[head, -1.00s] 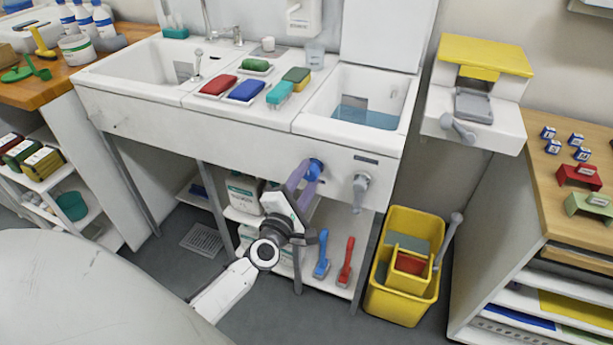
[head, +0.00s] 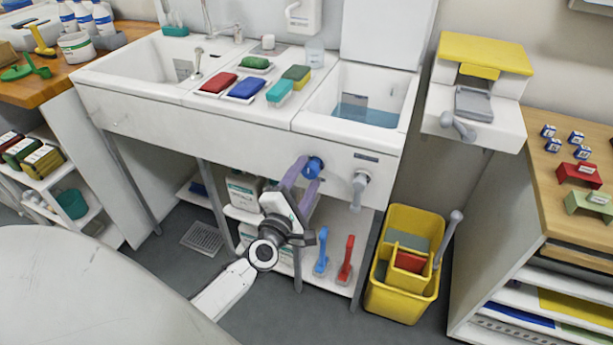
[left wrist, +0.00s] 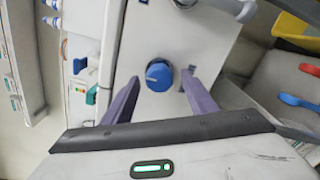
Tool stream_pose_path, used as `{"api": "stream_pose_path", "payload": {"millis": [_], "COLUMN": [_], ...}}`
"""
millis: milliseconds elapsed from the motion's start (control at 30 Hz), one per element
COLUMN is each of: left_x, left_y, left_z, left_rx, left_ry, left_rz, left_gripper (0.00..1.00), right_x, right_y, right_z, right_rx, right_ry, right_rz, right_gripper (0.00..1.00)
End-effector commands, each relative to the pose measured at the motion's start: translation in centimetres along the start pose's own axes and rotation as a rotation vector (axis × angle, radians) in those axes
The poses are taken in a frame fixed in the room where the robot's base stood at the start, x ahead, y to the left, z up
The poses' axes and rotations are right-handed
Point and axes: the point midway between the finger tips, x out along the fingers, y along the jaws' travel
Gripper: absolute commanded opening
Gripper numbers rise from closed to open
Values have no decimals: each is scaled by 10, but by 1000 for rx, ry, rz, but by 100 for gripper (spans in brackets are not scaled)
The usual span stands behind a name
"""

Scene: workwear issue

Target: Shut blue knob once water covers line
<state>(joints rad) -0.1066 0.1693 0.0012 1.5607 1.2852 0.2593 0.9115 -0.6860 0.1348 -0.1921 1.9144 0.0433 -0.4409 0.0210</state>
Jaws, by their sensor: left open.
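The blue knob (head: 314,166) is on the front panel of the white sink unit, below the right basin. My left gripper (head: 299,174) is open in front of it. In the left wrist view the blue knob (left wrist: 159,75) shows between the two spread purple fingers (left wrist: 160,80), with a gap on each side. Water (head: 366,116) stands in the right basin (head: 312,122), partly covering a grey patch (head: 355,102) on the back wall. I cannot make out a level line. My right gripper is not in view.
A yellow bucket (head: 397,298) stands on the floor at right. Trays with soap-like blocks sit between the basins.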

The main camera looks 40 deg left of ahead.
Motion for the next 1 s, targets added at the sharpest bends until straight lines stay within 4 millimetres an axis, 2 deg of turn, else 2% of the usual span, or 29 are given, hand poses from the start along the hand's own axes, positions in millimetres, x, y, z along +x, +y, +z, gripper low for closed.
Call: {"api": "stream_pose_path", "payload": {"millis": [300,500,700,1000], "left_x": [-60,-89,-98,-98], "left_y": [-2,-2,-1,0], "left_z": [-1,-1,0,0], "left_rx": [-1,2,0,0], "left_ry": [1,1,1,1], "left_rz": [-4,-3,-2,-1], "left_gripper": [52,52,52,52], "right_x": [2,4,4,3], "right_y": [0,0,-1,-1], "right_z": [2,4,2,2], "right_rx": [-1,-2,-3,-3], "right_ry": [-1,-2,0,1], "right_rz": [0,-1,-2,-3], "right_gripper": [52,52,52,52]}}
